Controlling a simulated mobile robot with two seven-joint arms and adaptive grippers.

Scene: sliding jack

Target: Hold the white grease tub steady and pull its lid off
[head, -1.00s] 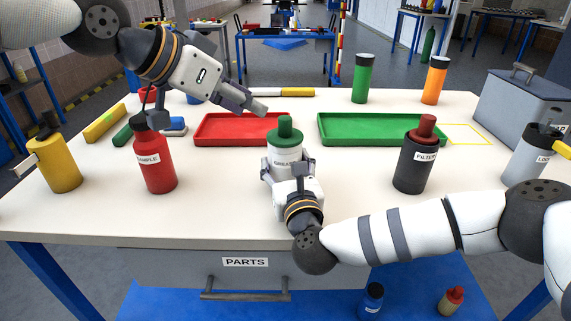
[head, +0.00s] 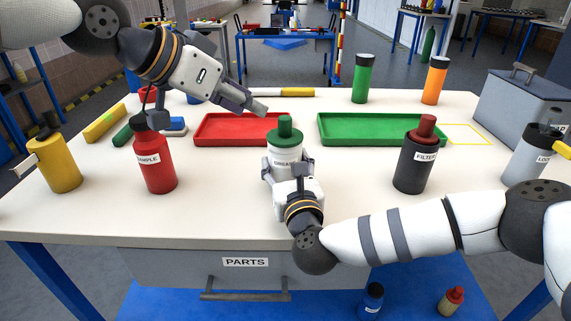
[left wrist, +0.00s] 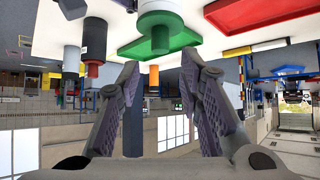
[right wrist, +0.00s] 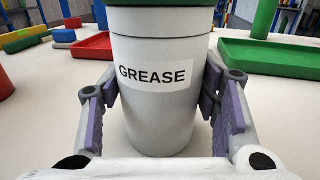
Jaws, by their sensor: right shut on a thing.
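The white grease tub (head: 285,160) stands upright on the table, with its green knobbed lid (head: 285,130) on top. My right gripper (head: 287,172) is shut on the tub's body from the front. In the right wrist view, one finger is on each side of the tub (right wrist: 152,110), around its GREASE label; the lid shows only as a green rim (right wrist: 160,18). My left gripper (head: 258,106) is above and left of the lid, apart from it. In the left wrist view its fingers (left wrist: 159,66) are spread and empty, with the lid (left wrist: 160,40) beyond them.
A red tray (head: 205,140) and a green tray (head: 380,142) lie behind the tub. A red sample bottle (head: 157,165) stands left, a dark filter bottle (head: 412,168) right. A grey toolbox (head: 515,110) is at the far right. Table around the tub is clear.

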